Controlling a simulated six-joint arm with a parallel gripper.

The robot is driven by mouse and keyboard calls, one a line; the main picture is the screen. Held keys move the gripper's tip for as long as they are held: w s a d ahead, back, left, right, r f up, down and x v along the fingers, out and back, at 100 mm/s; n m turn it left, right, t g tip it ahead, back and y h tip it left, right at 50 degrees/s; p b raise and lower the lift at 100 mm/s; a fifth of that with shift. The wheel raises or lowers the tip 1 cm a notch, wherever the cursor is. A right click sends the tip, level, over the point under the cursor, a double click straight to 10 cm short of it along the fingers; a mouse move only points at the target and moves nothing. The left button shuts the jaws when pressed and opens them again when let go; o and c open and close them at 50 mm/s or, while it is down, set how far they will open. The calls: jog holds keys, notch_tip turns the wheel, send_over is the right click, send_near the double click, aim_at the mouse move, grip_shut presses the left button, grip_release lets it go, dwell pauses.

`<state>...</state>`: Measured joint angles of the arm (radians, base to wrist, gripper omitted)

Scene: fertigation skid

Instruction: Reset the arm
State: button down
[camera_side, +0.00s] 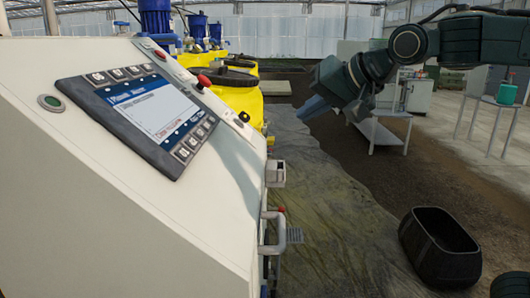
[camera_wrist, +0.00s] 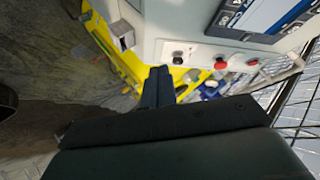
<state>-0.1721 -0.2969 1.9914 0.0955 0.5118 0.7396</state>
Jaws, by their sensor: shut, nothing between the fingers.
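My gripper (camera_side: 312,108) hangs in free air right of the control cabinet (camera_side: 130,190), at the end of my dark green arm, its fingers pointing down and left. It touches nothing in the side view. In the wrist view my gripper (camera_wrist: 160,72) shows its dark fingers close together and empty, with the cabinet face (camera_wrist: 190,22) beyond them.
Yellow tanks (camera_side: 235,93) and a blue motor (camera_side: 155,18) stand behind. A black tub (camera_side: 439,255) sits on the floor at right. Open floor lies below my gripper.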

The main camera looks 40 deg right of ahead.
jog(key=s+d+f+n+g, duration=0.2)
jog(key=s+f+n, duration=0.1)
jog(key=s+f, duration=0.4)
jog(key=s+d+f+n+g, duration=0.2)
jog(key=s+f, duration=0.5)
jog(key=s, duration=0.7)
jog(key=n+g, duration=0.1)
jog(key=n, duration=0.1)
jog(key=shift+s+d+f+n+h, duration=0.25)
jog(key=shift+f+n+h, duration=0.05)
jog(key=shift+f+h, duration=0.1)
